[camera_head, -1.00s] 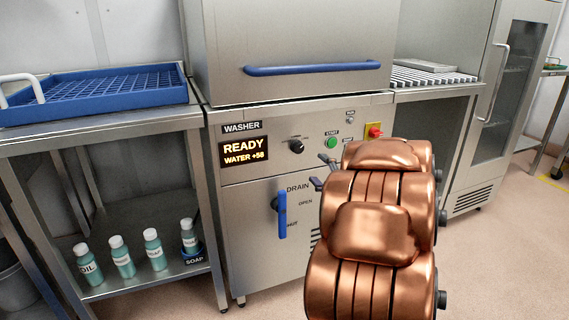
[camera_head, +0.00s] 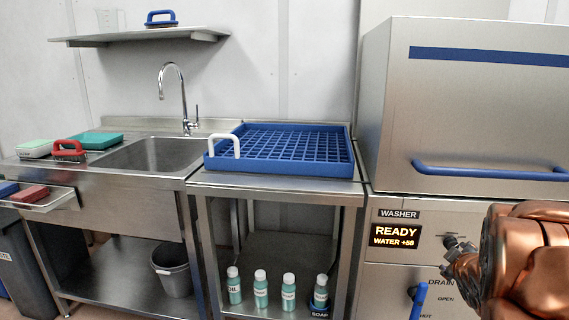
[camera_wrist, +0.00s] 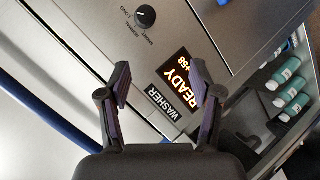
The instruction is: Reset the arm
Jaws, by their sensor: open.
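My arm shows as copper-coloured links at the lower right of the head view. My gripper (camera_head: 456,258) is in front of the washer's control panel, partly hidden by the arm. In the wrist view my gripper (camera_wrist: 158,88) is open, with two dark fingers apart and nothing between them. The washer (camera_head: 475,110) stands behind it, and its hood has a blue bar handle. Its display (camera_head: 394,236) reads READY, WATER +58. In the wrist view the washer panel (camera_wrist: 215,35) looks rotated, with a black dial and the WASHER label beyond the fingers.
Several soap bottles (camera_head: 261,288) stand on the shelf below. A sink (camera_head: 160,155) with a tap is further left. A grey bucket (camera_head: 174,275) stands beneath it.

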